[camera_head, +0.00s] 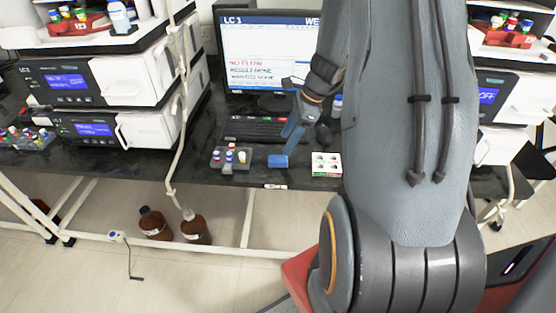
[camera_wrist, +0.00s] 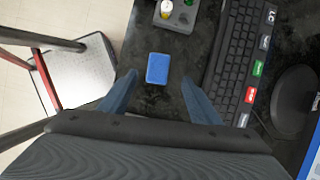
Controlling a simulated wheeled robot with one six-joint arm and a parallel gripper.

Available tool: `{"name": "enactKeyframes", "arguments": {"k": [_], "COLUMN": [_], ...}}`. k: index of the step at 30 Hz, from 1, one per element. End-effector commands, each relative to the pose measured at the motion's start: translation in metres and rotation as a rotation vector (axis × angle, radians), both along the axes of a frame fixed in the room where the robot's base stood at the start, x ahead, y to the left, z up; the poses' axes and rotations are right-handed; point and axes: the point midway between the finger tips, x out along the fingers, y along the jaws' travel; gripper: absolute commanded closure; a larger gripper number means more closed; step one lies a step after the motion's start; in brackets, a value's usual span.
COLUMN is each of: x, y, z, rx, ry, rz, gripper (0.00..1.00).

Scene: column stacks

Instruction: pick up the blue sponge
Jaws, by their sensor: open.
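The blue sponge (camera_head: 278,161) lies flat on the black bench top near its front edge, in front of the keyboard. In the wrist view the sponge (camera_wrist: 158,68) is a small blue block, ahead of my fingertips and between their lines. My gripper (camera_head: 290,131) hangs above the bench, a little behind the sponge in the head view. Its two blue fingers (camera_wrist: 160,85) are spread wide with nothing between them, and they stand apart from the sponge.
A grey vial rack (camera_head: 231,158) stands left of the sponge, and a white-and-green box (camera_head: 326,164) stands right. The keyboard (camera_head: 262,129) and monitor (camera_head: 268,50) are behind. Brown bottles (camera_head: 195,228) stand below the bench. Bare bench lies around the sponge.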

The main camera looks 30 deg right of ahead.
Motion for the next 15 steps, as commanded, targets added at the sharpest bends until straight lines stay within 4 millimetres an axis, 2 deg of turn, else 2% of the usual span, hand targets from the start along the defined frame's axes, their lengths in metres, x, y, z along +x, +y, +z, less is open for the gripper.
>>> {"name": "enactKeyframes", "arguments": {"k": [15], "x": [0.007], "y": [0.024], "z": [-0.049], "rx": [0.007], "ry": [0.006], "rz": [-0.013], "gripper": [0.43]}}
